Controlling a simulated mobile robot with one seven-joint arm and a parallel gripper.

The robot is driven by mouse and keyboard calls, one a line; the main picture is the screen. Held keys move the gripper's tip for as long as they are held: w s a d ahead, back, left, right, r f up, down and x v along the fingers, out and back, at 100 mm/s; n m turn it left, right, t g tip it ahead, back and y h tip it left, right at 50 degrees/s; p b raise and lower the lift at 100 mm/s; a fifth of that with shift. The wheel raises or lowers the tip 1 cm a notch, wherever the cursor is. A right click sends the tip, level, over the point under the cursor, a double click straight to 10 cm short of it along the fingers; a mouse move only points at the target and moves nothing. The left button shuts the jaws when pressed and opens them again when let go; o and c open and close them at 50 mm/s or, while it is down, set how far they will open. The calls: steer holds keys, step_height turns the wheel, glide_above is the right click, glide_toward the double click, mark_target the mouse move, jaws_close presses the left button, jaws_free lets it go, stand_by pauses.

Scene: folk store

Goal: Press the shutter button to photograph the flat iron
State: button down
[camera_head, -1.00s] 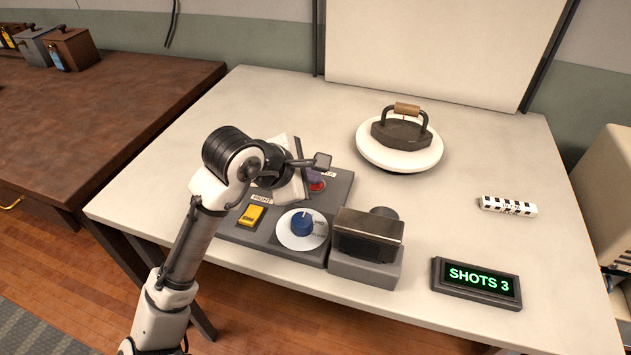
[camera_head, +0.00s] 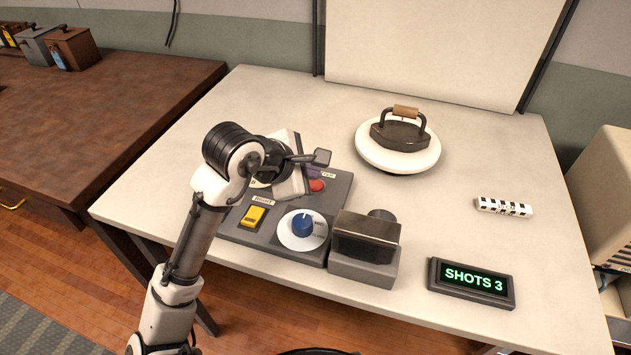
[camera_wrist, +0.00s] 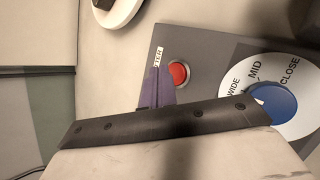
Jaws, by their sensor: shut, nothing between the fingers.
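The red shutter button (camera_head: 316,185) sits on the grey control panel (camera_head: 339,190), and it also shows in the wrist view (camera_wrist: 179,74) beside a partly covered label ending in "TER". My gripper (camera_wrist: 156,78) is shut and empty, its purple fingers just left of the button in the wrist view. In the head view my gripper (camera_head: 313,173) is partly hidden by my wrist, close to the button; I cannot tell its height above the panel. The flat iron (camera_head: 401,133), dark with a wooden handle, stands on a round white turntable (camera_head: 372,158).
The panel also holds a blue dial (camera_head: 302,225) and a yellow switch (camera_head: 253,216). A boxy camera (camera_head: 366,238) stands at its right end. A display (camera_head: 471,282) reads "SHOTS 3". A black-and-white striped bar (camera_head: 504,207) lies at right. The table's back left is clear.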

steer(key=shift+r+p, duration=2.55)
steer(key=shift+p, duration=0.05)
steer(key=shift+f, duration=0.1)
